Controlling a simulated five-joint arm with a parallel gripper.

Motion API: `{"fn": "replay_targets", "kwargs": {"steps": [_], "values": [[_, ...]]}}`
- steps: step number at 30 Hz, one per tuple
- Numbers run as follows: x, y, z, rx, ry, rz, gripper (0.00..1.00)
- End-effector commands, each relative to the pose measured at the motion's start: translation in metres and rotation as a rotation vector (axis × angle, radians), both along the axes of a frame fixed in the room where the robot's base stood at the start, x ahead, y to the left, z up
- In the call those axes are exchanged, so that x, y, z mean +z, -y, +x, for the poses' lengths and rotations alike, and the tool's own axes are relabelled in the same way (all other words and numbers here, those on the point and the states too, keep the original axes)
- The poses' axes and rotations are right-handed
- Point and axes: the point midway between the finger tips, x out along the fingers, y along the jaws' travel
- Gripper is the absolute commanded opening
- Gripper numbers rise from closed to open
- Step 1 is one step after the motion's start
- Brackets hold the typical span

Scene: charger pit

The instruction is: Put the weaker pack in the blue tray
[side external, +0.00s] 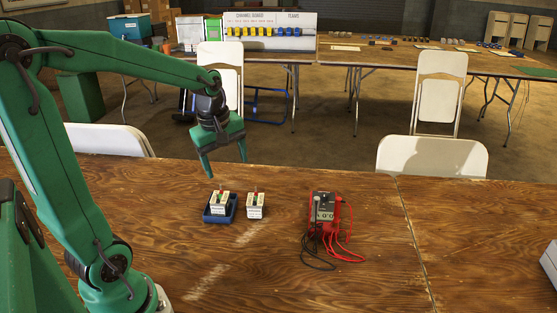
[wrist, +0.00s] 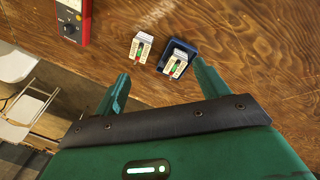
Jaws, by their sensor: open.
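A blue tray (side external: 229,218) sits on the wooden table with one white battery pack (side external: 219,202) in it. A second white pack (side external: 256,205) stands on the bare table just right of the tray. Each pack shows red and green marks on top; the labels are too small to read. In the wrist view the tray (wrist: 163,68) holds one pack (wrist: 176,67), and the other pack (wrist: 141,46) is to its left. My gripper (side external: 226,172) is open and empty, above and behind the packs. Its fingers also show in the wrist view (wrist: 163,88).
A red meter (side external: 323,207) with red and black leads lies right of the packs; it also shows in the wrist view (wrist: 70,20). Free table lies in front. White folding chairs (side external: 432,156) stand behind the table.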

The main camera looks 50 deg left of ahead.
Motion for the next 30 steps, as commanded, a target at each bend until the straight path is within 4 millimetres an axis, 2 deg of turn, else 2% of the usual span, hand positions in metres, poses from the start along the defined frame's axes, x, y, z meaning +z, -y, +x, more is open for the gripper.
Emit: {"fn": "replay_targets", "kwargs": {"steps": [3,9,18,24,30], "values": [[0.015,0.026,-0.012,-0.239,0.039,0.055,0.73],[0.031,0.062,-0.036,-0.633,0.097,0.159,0.73],[0.041,0.104,-0.075,-1.175,0.174,0.339,0.73],[0.041,0.116,-0.09,-1.377,0.201,0.42,0.73],[0.04,0.118,-0.093,-1.425,0.205,0.439,0.73]]}}
